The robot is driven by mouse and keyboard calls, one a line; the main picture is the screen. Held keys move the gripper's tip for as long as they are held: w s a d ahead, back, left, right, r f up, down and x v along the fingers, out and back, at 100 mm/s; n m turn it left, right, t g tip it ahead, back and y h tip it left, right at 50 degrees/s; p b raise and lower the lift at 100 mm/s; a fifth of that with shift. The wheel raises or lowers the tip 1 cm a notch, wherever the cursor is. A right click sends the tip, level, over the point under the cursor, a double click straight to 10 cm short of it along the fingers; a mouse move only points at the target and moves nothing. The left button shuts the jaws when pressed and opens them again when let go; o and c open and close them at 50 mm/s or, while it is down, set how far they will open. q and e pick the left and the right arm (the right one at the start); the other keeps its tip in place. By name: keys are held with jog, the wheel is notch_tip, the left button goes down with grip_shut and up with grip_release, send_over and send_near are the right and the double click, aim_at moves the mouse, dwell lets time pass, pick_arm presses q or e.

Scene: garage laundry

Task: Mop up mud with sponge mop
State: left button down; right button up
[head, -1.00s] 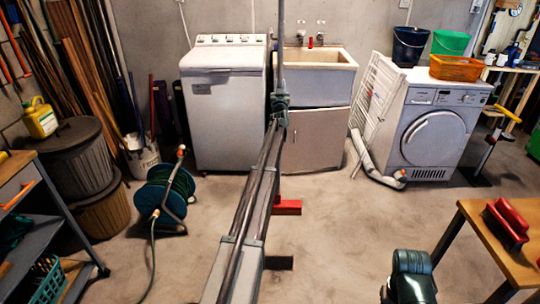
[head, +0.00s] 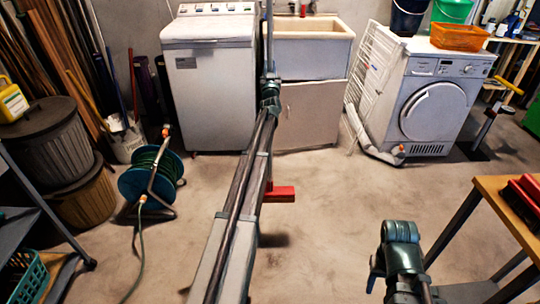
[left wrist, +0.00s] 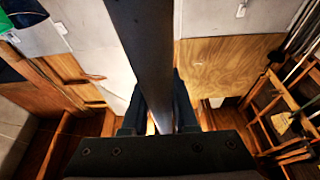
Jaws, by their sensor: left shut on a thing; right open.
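My left gripper (head: 270,95) is shut on the upright pole of the mop (head: 269,40), in front of the washing machine and sink. In the left wrist view the dark pole (left wrist: 144,50) runs between the two fingers. A red mop head (head: 281,194) shows low on the floor, partly hidden by my left arm. A dark patch (head: 273,240) lies on the floor beside my left arm. I cannot tell whether it is mud or shadow. My right gripper (head: 400,240) is open and empty at the lower right, its fingers hard to make out.
A hose reel (head: 150,175) with trailing hose stands left. A wooden-topped table (head: 500,195) is at the right. The washing machine (head: 209,95), sink (head: 300,50) and front-loading machine (head: 435,105) line the back. The middle floor is open.

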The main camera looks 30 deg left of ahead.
pick_arm(q)
jog(key=s+d+f+b, duration=0.7)
jog(key=s+f+b, duration=0.2)
jog(key=s, duration=0.3)
jog(key=s+d+f+b, duration=0.7)
jog(key=s+f+b, duration=0.3)
jog(key=s, duration=0.1)
jog(key=shift+s+f+y, duration=0.3)
jog(key=shift+s+f, duration=0.05)
jog(key=shift+s, duration=0.05)
notch_tip(320, 180, down, 5)
jog(key=b, duration=0.5)
jog(key=shift+f, duration=0.1)
jog(key=shift+f+b, duration=0.65)
jog(key=shift+b, duration=0.1)
jog(key=shift+w+a, duration=0.1)
